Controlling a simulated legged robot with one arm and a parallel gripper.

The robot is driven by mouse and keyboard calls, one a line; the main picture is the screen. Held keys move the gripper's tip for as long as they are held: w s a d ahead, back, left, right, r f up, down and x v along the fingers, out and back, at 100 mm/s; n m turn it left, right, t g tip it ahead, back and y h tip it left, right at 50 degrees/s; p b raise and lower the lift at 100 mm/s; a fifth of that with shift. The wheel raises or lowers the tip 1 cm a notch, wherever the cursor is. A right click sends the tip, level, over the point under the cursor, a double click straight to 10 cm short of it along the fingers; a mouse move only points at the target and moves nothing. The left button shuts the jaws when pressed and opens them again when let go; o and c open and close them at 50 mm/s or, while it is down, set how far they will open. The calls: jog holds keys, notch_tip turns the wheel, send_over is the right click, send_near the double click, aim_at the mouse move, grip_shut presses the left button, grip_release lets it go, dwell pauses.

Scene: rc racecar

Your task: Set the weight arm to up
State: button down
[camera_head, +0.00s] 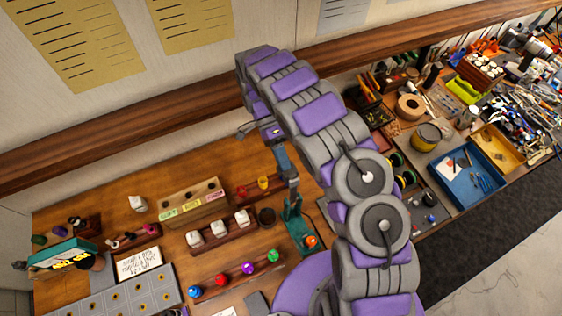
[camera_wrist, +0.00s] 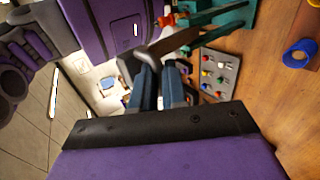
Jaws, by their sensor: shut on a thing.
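A teal stand (camera_head: 298,228) with an orange-red knob (camera_head: 311,241) stands on the wooden bench, right of the middle of the board. A thin grey-brown weight arm (camera_head: 293,196) rises from it, roughly upright. My gripper (camera_head: 289,177) comes down from above, with its blue-grey fingers at the upper end of this arm. In the wrist view my gripper (camera_wrist: 160,72) has its two blue fingers shut on the end of the weight arm (camera_wrist: 178,42). The teal stand (camera_wrist: 228,18) shows behind it. The exact contact between the fingers is partly hidden.
Racks with white blocks (camera_head: 219,229) and a row of coloured balls (camera_head: 248,268) are left of the stand. A dark cup (camera_head: 266,217) sits close beside it. A wall ledge (camera_head: 120,120) runs behind. Trays and tools crowd the bench at right.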

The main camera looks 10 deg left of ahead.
jog(key=shift+w+f, duration=0.2)
jog(key=shift+f, duration=0.1)
jog(key=c, duration=1.5)
grip_release()
jog(key=shift+w, duration=0.1)
jog(key=shift+o, duration=0.6)
jog(key=shift+w+a+f, duration=0.1)
jog(key=shift+w, duration=0.15)
jog(key=shift+o, duration=1.1)
jog(key=shift+a, duration=0.1)
jog(key=shift+r, duration=0.3)
